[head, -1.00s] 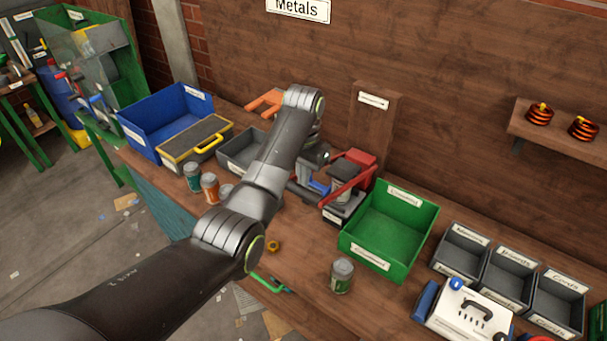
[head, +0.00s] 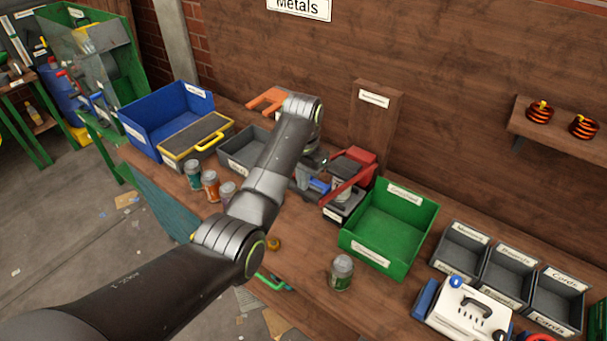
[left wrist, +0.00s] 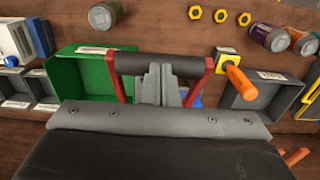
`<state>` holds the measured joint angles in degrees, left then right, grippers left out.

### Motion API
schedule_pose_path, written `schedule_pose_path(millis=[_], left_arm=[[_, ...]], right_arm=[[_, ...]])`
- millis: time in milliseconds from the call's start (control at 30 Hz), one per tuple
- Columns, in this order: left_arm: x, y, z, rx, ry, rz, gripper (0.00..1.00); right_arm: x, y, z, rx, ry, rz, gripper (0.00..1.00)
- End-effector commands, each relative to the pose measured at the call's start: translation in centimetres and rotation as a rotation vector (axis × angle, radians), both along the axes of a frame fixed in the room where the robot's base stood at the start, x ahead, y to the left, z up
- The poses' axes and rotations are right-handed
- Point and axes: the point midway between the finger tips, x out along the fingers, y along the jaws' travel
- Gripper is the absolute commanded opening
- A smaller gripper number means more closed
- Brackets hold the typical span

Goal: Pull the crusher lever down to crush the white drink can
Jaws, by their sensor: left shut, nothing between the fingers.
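The can crusher (head: 341,214) stands on the bench in the middle of the head view, with its red lever (head: 350,183) slanting across it. A pale can (head: 341,190) shows partly behind the lever. In the left wrist view, the lever's dark grip bar (left wrist: 160,64) spans two red arms. My left gripper (head: 314,184) is shut and empty beside the crusher, partly hidden by my arm. In the left wrist view its grey fingers (left wrist: 160,84) point at the bar's middle; I cannot tell whether they touch it. The can is not discernible there. My right gripper is not in view.
A green bin (head: 388,228) stands close right of the crusher, and a grey tray (head: 243,150) to its left. A lone can (head: 341,273) stands near the front edge. Several cans stand front left. A wooden post (head: 372,125) rises behind.

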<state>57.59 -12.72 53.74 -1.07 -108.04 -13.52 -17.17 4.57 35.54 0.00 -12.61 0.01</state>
Motion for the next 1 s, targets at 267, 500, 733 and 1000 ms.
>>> schedule_pose_path(millis=[267, 500, 733, 1000], left_arm=[[-0.7, 0.4, -2.6, 0.002, 0.013, 0.001, 0.0], [-0.9, 0.6, -4.2, 0.002, 0.013, 0.0, 0.0], [-1.0, 0.7, -4.9, 0.003, 0.01, 0.0, 0.0], [-1.0, 0.7, -4.9, 0.003, 0.01, 0.0, 0.0]], right_arm=[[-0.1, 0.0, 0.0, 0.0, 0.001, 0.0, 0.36], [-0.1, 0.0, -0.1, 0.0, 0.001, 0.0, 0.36], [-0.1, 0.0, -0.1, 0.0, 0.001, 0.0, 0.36], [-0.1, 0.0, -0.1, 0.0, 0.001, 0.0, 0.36]])
